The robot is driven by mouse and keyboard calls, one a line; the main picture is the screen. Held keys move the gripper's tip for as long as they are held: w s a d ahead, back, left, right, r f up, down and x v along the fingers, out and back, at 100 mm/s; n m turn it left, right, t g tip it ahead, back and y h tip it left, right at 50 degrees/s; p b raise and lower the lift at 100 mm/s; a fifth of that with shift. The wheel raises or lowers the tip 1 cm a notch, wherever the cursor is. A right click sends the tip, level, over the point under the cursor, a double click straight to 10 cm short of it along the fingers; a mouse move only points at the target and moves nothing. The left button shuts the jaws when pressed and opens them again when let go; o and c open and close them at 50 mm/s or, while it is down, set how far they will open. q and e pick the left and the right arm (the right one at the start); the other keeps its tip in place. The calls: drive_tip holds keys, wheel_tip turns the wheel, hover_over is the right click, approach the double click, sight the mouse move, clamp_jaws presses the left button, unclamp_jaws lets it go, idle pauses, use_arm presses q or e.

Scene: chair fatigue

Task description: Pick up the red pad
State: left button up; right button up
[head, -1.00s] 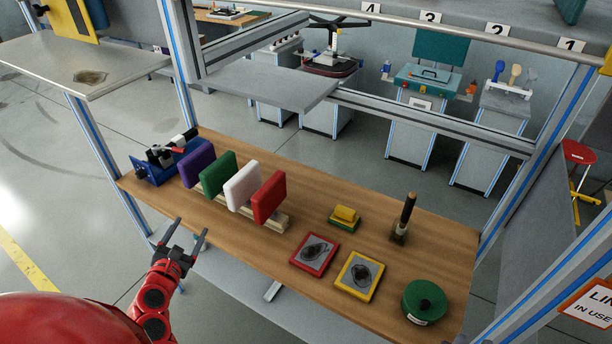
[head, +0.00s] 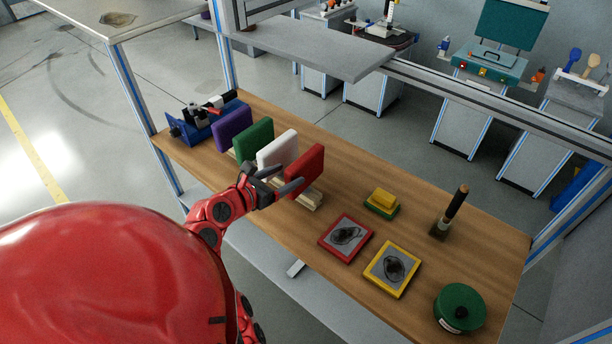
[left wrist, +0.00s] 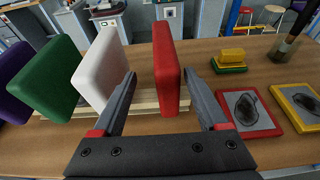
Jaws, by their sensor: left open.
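The red pad (head: 304,170) stands upright in a wooden rack (head: 311,199), at the right end of a row of pads. In the left wrist view the red pad (left wrist: 167,66) stands between the two open fingers, nearer the right one. My left gripper (head: 291,180) is open at the near side of the red pad, and in the left wrist view the gripper (left wrist: 165,105) holds nothing. Its far finger reaches toward the gap between the white pad (head: 277,152) and the red pad. My right gripper does not show.
A green pad (head: 253,140) and a purple pad (head: 232,124) stand left of the white one. A blue clamp (head: 193,131) is at the left end.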

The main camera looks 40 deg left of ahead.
sight(305, 168)
use_arm(q)
drive_tip(key=shift+x, duration=1)
drive_tip(key=p+x, duration=0.1)
drive_tip(key=x, duration=0.1)
drive_tip(key=d+p+x, duration=0.1)
drive_tip(key=x, duration=0.1)
drive_tip(key=shift+w, duration=0.3)
drive_tip(key=shift+w+a+f, duration=0.1)
drive_tip(key=shift+w+f, duration=0.1)
drive_tip(key=shift+w, duration=0.15)
drive_tip(key=shift+c, duration=0.3)
clamp_jaws()
